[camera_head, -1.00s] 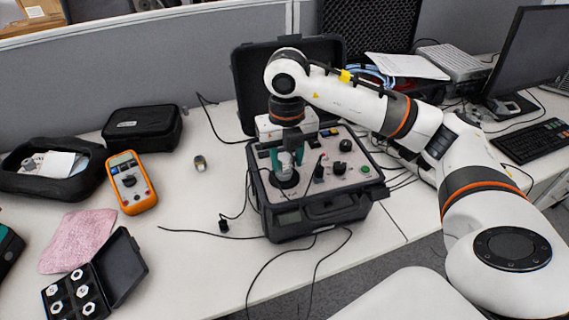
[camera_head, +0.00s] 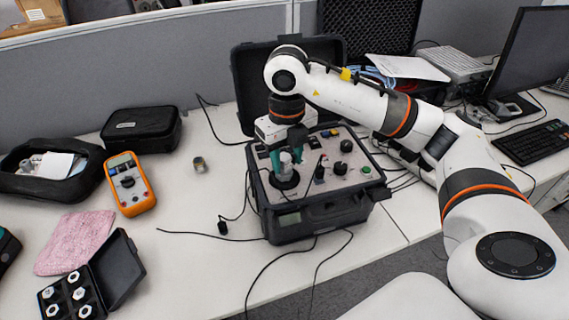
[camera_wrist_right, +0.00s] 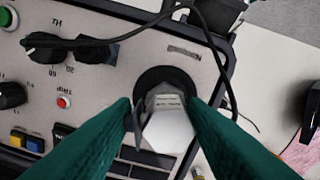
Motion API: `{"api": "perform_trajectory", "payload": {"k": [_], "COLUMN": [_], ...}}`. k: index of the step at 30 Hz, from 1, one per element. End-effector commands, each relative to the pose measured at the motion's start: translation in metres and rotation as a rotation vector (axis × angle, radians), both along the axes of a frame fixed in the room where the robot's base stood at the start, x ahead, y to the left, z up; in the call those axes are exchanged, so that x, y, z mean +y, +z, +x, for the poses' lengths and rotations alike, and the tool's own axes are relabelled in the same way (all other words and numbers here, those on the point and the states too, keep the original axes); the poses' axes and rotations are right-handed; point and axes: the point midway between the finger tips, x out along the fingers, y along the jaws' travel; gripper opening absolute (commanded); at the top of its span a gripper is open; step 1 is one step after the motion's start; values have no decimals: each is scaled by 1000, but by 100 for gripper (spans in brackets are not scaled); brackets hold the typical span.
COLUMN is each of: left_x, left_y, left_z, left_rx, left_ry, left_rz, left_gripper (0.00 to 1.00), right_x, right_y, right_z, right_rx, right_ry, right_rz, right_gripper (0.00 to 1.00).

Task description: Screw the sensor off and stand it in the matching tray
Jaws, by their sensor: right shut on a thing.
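The sensor (camera_wrist_right: 168,132) is a pale hexagonal body seen end-on in the right wrist view, above a round black mount (camera_wrist_right: 180,78) on the case's panel. In the head view it is a small pale piece (camera_head: 286,168), partly covered by the fingers. My right gripper (camera_head: 287,162) points down over the panel, its green fingers shut on the sensor from both sides; they also show in the right wrist view (camera_wrist_right: 164,108). I cannot tell whether the thread is still engaged. A small open black tray (camera_head: 60,310) with several white hexagonal pieces lies at the lower left. My left gripper is not in view.
The calibrator case (camera_head: 325,217) has knobs and buttons beside the mount, and its lid stands open behind. An orange multimeter (camera_head: 130,184), a pink cloth (camera_head: 75,242) and a small metal cylinder (camera_head: 199,164) lie left. Black cables cross the table in front.

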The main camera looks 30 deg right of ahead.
Motion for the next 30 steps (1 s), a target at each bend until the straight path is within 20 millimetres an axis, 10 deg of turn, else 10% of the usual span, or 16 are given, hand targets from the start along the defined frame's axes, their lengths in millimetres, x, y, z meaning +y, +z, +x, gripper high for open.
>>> {"api": "perform_trajectory", "payload": {"k": [30], "left_x": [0], "left_y": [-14], "left_z": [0], "left_rx": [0], "left_ry": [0], "left_rz": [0], "left_gripper": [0], "right_x": [5], "right_y": [-5], "right_z": [0], "right_rx": [3], "right_ry": [296], "right_rz": [13], "right_gripper": [13]}}
